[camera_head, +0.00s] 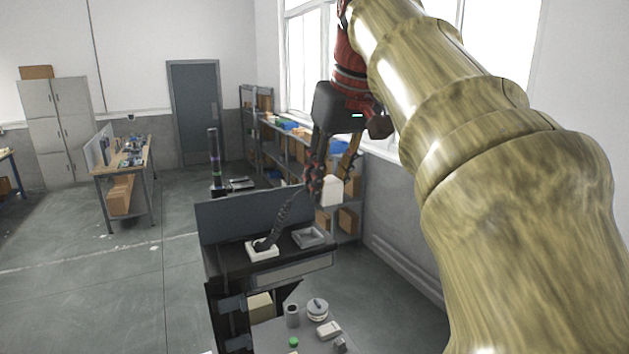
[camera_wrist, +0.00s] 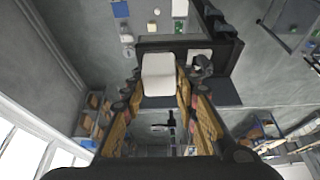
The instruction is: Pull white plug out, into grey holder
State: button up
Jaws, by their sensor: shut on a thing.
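My gripper (camera_head: 329,178) is shut on a white block (camera_head: 331,191), which looks like the white plug. It hangs in the air above and to the right of the dark bench. In the wrist view the plug (camera_wrist: 158,72) sits between the fingertips (camera_wrist: 158,90). The grey holder (camera_head: 309,237), a shallow tray, stands on the bench top, below and a little left of the plug; in the wrist view I cannot make it out, and the plug may hide it. Left of the holder, a white base (camera_head: 262,250) carries a black coiled cable (camera_head: 281,218) rising toward my gripper; its upper end is unclear.
The dark bench (camera_head: 226,262) has a raised back panel. Below it, a lower surface holds a round grey-white part (camera_head: 317,309), a cup (camera_head: 292,315), a white block (camera_head: 329,330) and a green-topped item (camera_head: 293,343). Shelves (camera_head: 270,150) with bins line the window wall.

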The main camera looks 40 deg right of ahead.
aim_at(329, 210)
notch_tip(329, 210, down, 8)
jog(key=b, duration=0.5)
jog(key=shift+r+b, duration=0.15)
jog(key=shift+b, duration=0.25)
dwell(1.6)
jog(key=shift+w, duration=0.1)
jog(key=shift+w+d+p, duration=0.55)
jog(key=shift+w+p, duration=0.25)
jog(key=shift+w, duration=0.7)
jog(key=shift+w+d+p, duration=0.6)
jog(key=shift+w+p, duration=0.2)
jog(key=shift+w, duration=0.65)
jog(key=shift+w+d+p, duration=0.55)
jog(key=shift+w+p, duration=0.25)
jog(key=shift+w, duration=0.9)
jog(key=shift+p, duration=0.4)
jog(key=shift+f+b, duration=0.3)
jog(key=shift+f, duration=0.1)
